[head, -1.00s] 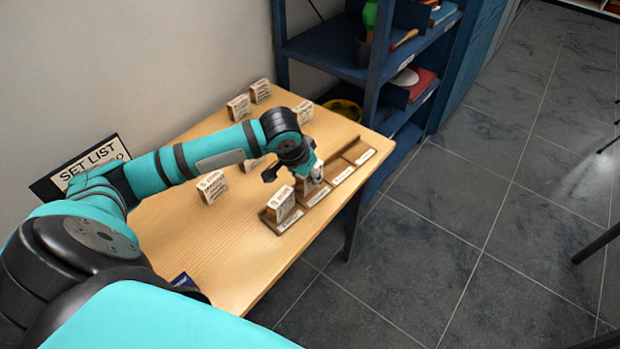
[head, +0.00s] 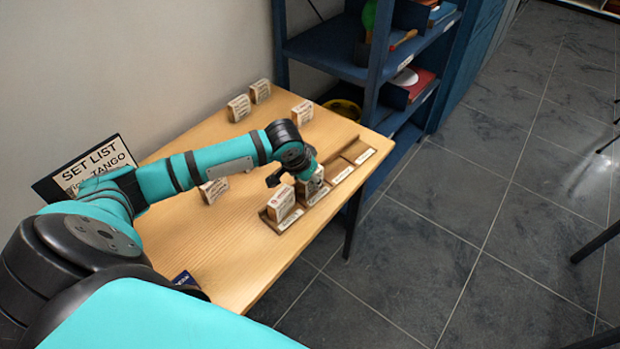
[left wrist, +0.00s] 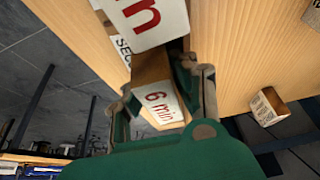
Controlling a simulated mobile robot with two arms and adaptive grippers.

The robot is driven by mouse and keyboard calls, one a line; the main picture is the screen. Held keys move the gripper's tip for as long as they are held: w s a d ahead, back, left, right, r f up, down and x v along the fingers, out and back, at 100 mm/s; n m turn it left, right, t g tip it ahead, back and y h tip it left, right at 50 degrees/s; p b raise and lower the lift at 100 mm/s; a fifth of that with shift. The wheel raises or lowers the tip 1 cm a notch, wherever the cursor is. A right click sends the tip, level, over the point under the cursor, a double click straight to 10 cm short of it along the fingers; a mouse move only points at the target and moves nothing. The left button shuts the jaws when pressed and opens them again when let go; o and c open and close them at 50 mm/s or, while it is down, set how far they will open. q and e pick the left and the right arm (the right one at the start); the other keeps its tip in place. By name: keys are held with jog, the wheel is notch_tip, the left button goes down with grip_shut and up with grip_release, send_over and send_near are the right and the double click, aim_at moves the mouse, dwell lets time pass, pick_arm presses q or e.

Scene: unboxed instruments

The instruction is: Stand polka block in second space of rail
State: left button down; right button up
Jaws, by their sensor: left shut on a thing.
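My left gripper (head: 298,180) is shut on a small light block with a brown side, held at the second space from the near end of the labelled wooden rail (head: 344,174). The held block (head: 314,182) looks upright at the rail; I cannot tell if its base touches the floor of the space. In the left wrist view the held block (left wrist: 158,98) reads "6 min" between the fingers (left wrist: 165,90). Its title is hidden, so I cannot read "polka". Another block (head: 281,204) stands in the first space. My right gripper is not in view.
Loose blocks stand on the wooden table (head: 190,255), including ones at the back (head: 238,108) and one under my arm (head: 214,190). A set list sign (head: 90,165) stands at the left. A blue shelf (head: 325,55) is behind the table. The rail's far spaces look empty.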

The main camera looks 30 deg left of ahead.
pick_arm(q)
jog(key=c, duration=1.4)
grip_release()
jog(key=shift+s+f, duration=0.2)
jog(key=shift+f, duration=0.15)
jog(key=shift+o, duration=0.4)
jog(key=shift+w+f, duration=0.1)
jog(key=shift+a, duration=0.1)
jog(key=shift+r, duration=0.3)
jog(key=v, duration=1.2)
jog(key=shift+r, duration=0.25)
jog(key=shift+w, duration=0.15)
